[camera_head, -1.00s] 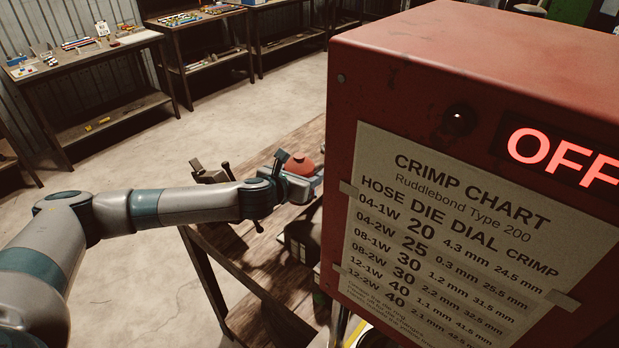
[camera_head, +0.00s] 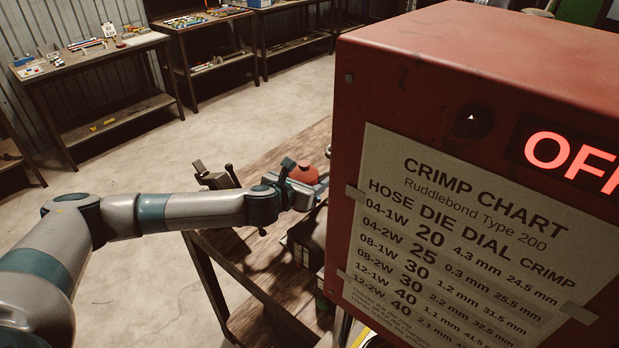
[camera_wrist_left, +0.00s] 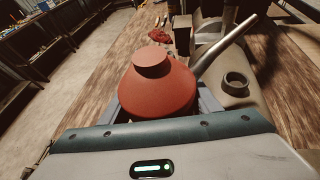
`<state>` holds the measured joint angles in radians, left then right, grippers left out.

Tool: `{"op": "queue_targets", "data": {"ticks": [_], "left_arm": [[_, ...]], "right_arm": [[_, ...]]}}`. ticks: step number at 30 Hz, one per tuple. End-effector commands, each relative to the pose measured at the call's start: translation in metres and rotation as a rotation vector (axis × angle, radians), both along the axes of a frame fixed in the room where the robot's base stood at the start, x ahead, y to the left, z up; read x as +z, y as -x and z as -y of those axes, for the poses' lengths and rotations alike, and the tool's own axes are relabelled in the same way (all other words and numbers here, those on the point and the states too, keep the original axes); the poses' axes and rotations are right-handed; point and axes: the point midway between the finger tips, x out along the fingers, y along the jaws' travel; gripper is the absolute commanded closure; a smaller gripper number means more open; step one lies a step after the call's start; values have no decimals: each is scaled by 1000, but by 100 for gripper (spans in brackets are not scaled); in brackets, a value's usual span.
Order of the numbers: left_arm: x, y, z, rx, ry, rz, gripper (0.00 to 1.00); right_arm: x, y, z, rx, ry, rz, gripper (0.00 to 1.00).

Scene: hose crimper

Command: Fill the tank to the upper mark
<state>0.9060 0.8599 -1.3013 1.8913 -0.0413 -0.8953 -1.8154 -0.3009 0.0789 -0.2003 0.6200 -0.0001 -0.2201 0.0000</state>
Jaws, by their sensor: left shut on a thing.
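A red oil can (camera_wrist_left: 158,90) with a round cap and a long metal spout (camera_wrist_left: 222,47) is in the left wrist view. My left gripper (camera_wrist_left: 163,103) is shut around its body. The spout slants up to the right. A beige-grey casing with a round, open-looking neck (camera_wrist_left: 235,84) lies just right of the can; it may be the tank. No level or mark is visible on it. In the head view, the red can (camera_head: 303,172) and my left gripper (camera_head: 302,190) are over the bench, partly close behind the red machine's edge. My right gripper is not in view.
A large red crimper (camera_head: 460,60) with a crimp chart (camera_head: 460,240) and a lit display reading OFF fills the right side. A wooden bench (camera_head: 255,170) carries a vise-like tool (camera_head: 215,177). Side tables (camera_head: 95,60) stand at the back. Open floor lies between.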

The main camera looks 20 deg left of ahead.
Motion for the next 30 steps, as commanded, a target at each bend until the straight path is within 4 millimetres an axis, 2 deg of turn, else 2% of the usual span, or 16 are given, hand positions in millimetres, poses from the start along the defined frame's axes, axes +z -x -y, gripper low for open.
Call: {"op": "queue_targets", "data": {"ticks": [1, 5, 14, 21, 30], "left_arm": [[-1, 4, 6, -13, -10, -12, 79], [2, 4, 2, -12, -78, -22, 79], [12, 4, -18, -5, -367, -64, 79], [19, 4, -23, -4, -581, -100, 79], [24, 5, -26, -2, -681, -120, 79]], "right_arm": [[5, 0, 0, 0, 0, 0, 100], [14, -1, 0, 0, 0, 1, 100], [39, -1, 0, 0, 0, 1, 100], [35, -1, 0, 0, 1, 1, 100], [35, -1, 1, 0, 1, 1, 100]]}}
